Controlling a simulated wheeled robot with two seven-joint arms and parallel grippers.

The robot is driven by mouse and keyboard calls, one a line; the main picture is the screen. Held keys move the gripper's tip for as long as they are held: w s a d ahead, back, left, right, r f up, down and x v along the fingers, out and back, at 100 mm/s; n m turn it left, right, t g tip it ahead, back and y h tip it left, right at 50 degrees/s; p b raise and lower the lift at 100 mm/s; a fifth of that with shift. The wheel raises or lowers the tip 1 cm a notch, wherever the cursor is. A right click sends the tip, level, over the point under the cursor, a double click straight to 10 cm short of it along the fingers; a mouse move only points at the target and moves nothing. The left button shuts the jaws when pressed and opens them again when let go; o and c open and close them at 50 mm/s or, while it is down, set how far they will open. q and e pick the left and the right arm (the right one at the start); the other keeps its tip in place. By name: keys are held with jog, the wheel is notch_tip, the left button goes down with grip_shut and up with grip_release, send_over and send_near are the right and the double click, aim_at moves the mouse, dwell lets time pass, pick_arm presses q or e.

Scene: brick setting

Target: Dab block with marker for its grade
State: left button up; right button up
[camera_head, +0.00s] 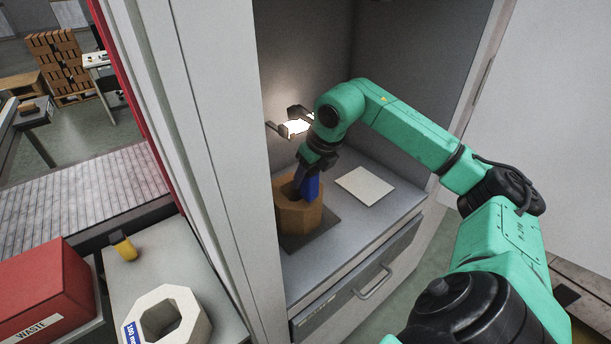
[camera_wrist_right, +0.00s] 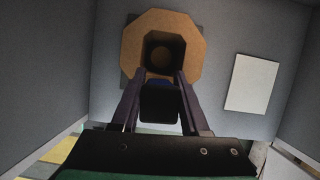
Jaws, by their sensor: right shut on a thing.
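My right gripper (camera_head: 309,178) is inside the grey cabinet, shut on a blue marker (camera_head: 312,188). In the right wrist view the marker (camera_wrist_right: 160,84) is mostly dark, between the two fingers of the gripper (camera_wrist_right: 160,95). A tan octagonal block (camera_head: 298,220) with a hole in its top stands on a dark pad on the cabinet shelf. The marker is at the hole in the head view; I cannot tell whether it touches the block. The block (camera_wrist_right: 190,36) shows beyond the fingers in the wrist view. My left gripper is not in view.
A white sheet (camera_head: 366,185) lies right of the block. Cabinet walls close in around my arm, with a drawer handle (camera_head: 372,283) below. Outside, left, are a white octagonal ring (camera_head: 190,309), a small yellow-black item (camera_head: 123,247) and a red WASTE bin (camera_head: 42,292).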

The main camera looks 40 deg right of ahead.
jog(key=shift+f+b, duration=0.45)
jog(key=shift+f, duration=0.1)
dwell(1.3)
notch_tip(320, 180, up, 7)
jog(key=p, duration=0.6)
jog(key=shift+r+p, duration=0.1)
jog(key=shift+p, duration=0.25)
